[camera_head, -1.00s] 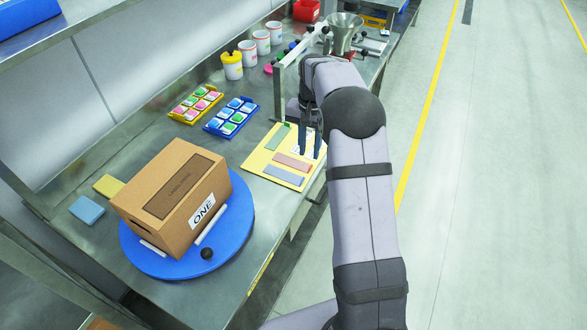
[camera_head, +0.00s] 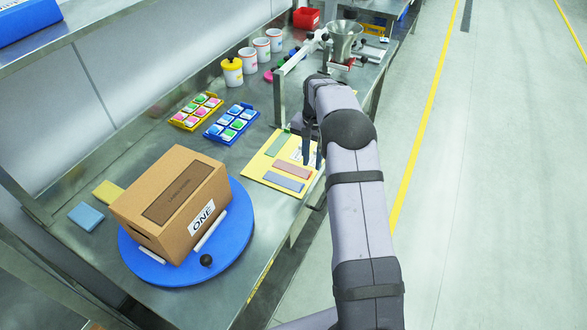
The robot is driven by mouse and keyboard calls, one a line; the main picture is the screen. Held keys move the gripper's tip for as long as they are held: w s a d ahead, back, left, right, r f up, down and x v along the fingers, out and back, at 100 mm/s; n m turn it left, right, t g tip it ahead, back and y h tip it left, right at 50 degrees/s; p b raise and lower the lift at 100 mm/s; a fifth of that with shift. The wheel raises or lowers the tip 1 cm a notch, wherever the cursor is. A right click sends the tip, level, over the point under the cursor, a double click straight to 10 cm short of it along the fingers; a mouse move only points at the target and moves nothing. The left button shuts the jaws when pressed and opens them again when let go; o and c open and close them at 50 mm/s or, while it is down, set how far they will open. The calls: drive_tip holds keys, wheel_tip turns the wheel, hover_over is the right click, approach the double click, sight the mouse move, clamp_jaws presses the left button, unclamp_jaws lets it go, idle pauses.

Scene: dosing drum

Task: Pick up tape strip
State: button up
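Three tape strips lie side by side on a yellow board (camera_head: 257,169): a green strip (camera_head: 278,145), a reddish strip (camera_head: 292,169) and a blue-grey strip (camera_head: 283,184). The picture does not show which one the task means. My gripper (camera_head: 312,162) points down over the right part of the board, beside the strips and near a white printed patch. Its two dark fingers are apart with nothing visible between them. Their height above the board is hard to tell. A cardboard box (camera_head: 180,237) with a "ONE" label and a dark top panel sits on a blue turntable (camera_head: 238,225).
A metal post frame (camera_head: 280,100) stands just behind the board, close to my arm. Yellow (camera_head: 196,110) and blue (camera_head: 231,122) trays of coloured pieces are to its left. Cups (camera_head: 248,60) and a metal funnel (camera_head: 345,38) stand farther back. Bare bench lies between board and turntable.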

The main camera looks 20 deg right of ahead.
sight(310, 173)
drive_tip(key=shift+w+a+f+p, duration=0.15)
drive_tip(key=shift+f+p, duration=0.85)
drive_tip(key=shift+f, duration=1.4)
clamp_jaws()
